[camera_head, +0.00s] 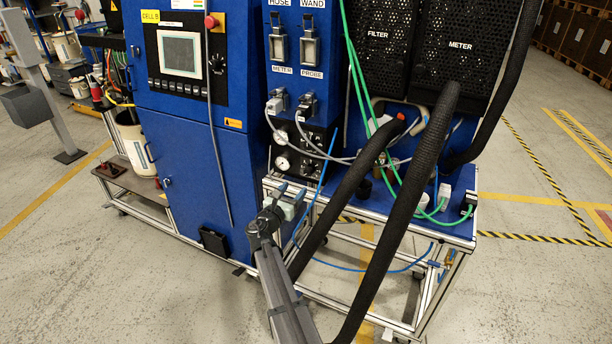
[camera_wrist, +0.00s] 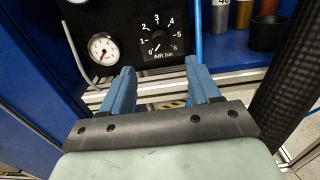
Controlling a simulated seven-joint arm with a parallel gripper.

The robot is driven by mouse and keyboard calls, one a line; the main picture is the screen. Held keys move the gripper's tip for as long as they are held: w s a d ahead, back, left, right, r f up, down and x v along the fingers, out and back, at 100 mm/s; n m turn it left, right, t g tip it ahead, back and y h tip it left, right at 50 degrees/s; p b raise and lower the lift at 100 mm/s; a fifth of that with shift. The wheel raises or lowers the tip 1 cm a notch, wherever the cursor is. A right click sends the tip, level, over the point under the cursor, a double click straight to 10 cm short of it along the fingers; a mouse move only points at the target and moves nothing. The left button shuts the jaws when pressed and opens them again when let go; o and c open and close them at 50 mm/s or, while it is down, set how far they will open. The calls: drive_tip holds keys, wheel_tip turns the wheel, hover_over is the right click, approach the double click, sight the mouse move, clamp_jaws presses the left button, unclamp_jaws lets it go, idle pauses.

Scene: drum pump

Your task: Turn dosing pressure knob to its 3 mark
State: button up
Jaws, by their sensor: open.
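In the wrist view a black knob (camera_wrist: 158,38) sits on a dark panel inside a printed scale from 0 to 6, with "AIR bar" below it. Its white pointer line appears to lie at the lower left, near the 0; the 3 is at the top. No label there reads "dosing". My gripper (camera_wrist: 160,72) is open, its two blue fingers apart and empty. The fingertips lie below the knob in that view, not touching it. In the head view my gripper (camera_head: 285,192) is in front of the lower panel, where the knob is too small to make out clearly.
A round white gauge (camera_wrist: 103,48) is left of the knob, with a grey tube near it. A blue hose (camera_wrist: 197,28) runs at its right. Thick black hoses (camera_head: 425,170) hang close right of my arm. The blue cabinet (camera_head: 205,150) stands left.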

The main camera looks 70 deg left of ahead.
sight(307, 173)
drive_tip(key=x, duration=1)
drive_tip(key=shift+w, duration=0.1)
drive_tip(key=c, duration=1)
